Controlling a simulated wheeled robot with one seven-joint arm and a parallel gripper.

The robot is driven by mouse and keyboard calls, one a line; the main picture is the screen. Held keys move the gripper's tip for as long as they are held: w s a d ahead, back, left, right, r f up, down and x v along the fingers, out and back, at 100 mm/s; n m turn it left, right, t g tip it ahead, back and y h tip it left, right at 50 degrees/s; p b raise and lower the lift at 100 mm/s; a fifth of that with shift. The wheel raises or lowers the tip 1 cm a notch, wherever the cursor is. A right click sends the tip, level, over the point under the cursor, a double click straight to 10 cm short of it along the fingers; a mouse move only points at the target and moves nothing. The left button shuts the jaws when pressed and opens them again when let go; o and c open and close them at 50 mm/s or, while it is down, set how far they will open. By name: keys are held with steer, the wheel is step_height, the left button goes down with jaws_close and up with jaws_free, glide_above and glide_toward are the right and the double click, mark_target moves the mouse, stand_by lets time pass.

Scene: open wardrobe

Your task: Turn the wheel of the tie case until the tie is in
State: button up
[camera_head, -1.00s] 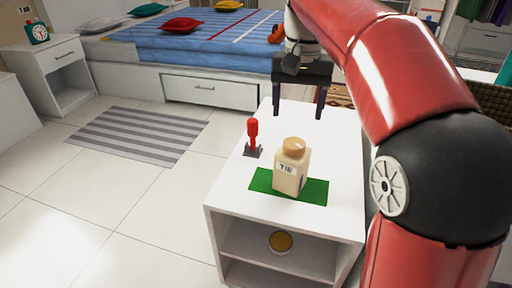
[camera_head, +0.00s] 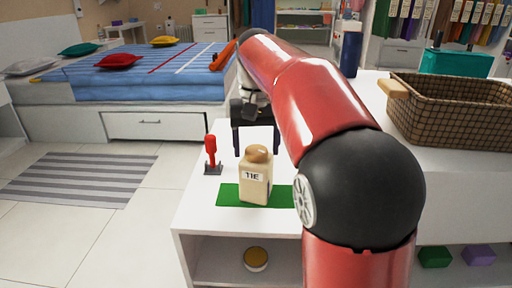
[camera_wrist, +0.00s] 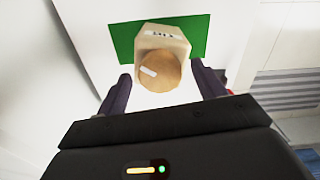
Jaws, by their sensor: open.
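The tie case (camera_head: 255,188) is a tan, bottle-like case with a white TIE label, upright on a green mat (camera_head: 228,194) on the white stand. Its round brown wheel (camera_head: 258,153) is on top. In the wrist view the wheel (camera_wrist: 158,72) faces me and bears a pale mark; the case body (camera_wrist: 165,36) lies beyond it. My gripper (camera_head: 257,146) is open, with its fingers seen behind the case and to either side of its top. In the wrist view my gripper (camera_wrist: 161,72) has a finger on each side of the wheel, with gaps. I cannot see a tie in the case.
A red-handled item (camera_head: 210,152) stands on the stand, left of the case. A wicker basket (camera_head: 450,105) sits on the white surface at right. A round yellow-topped container (camera_head: 256,258) is on the shelf below. The bed (camera_head: 150,85) and striped rug (camera_head: 80,178) are at left.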

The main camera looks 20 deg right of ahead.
mark_target(256, 149)
steer(key=c, duration=1)
steer(key=shift+r+m+p, duration=0.2)
steer(key=shift+m+p, duration=0.1)
steer(key=shift+p, duration=0.3)
steer(key=shift+f, duration=0.2)
steer(key=o, duration=1)
step_height(256, 149, up, 8)
steer(key=p, duration=0.2)
steer(key=shift+f+p, duration=0.1)
steer(key=shift+p, duration=0.25)
